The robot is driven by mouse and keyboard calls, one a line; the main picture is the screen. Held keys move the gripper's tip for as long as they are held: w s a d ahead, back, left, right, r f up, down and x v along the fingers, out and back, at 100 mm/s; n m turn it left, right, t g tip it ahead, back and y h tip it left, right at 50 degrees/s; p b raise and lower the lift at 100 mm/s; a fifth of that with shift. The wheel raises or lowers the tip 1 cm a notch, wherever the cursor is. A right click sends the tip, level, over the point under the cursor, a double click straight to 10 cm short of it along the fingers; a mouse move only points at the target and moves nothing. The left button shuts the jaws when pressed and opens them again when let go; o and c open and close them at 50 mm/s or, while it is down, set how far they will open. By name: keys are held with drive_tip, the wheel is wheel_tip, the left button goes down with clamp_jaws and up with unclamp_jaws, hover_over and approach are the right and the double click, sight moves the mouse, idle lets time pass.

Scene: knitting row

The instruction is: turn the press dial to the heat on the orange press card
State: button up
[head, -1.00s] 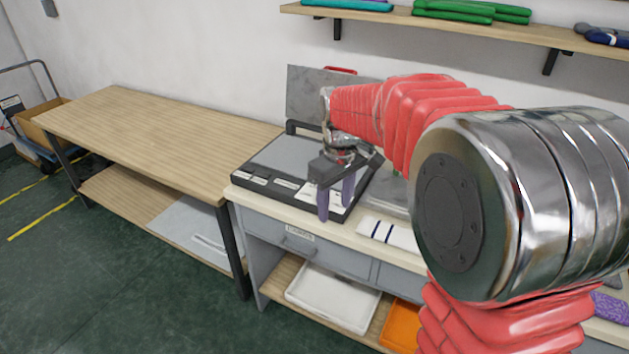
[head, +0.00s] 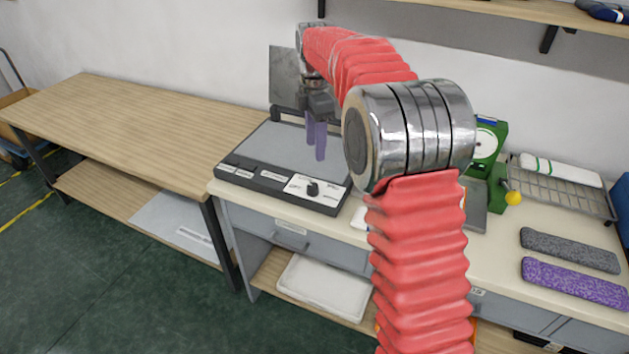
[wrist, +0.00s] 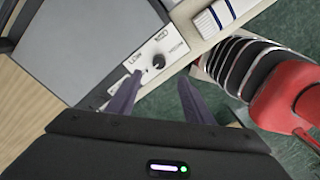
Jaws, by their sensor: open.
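The press (head: 268,150) is a low dark box with a grey plate and a raised grey lid (head: 284,78) behind. Its dial (head: 312,188) is a small black knob on a white panel at the front right. In the wrist view the dial (wrist: 158,61) shows with small printed labels around it, too small to read surely. My gripper (head: 315,152) is open and empty, its purple fingers above the press plate and apart from the dial. In the wrist view my gripper (wrist: 160,80) has its fingertips either side of the dial's line of sight. I cannot make out an orange press card.
White label cards (head: 270,175) lie along the press front. A wooden table (head: 130,115) stands left. Right on the bench are a green dial scale (head: 486,145), a wire rack (head: 565,190), and grey (head: 570,250) and purple (head: 575,284) knitted pieces. A white tray (head: 322,288) sits below.

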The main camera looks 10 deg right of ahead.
sight(313, 186)
drive_tip(key=shift+a, duration=0.4)
wheel_tip(313, 186, down, 14)
drive_tip(key=shift+r, duration=0.1)
idle(0.6)
drive_tip(key=shift+c, duration=0.5)
drive_tip(key=c, duration=0.9)
drive_tip(key=shift+d, duration=0.4)
drive_tip(key=shift+c, duration=0.2)
drive_tip(key=shift+s+a, duration=0.1)
drive_tip(key=shift+a, duration=0.3)
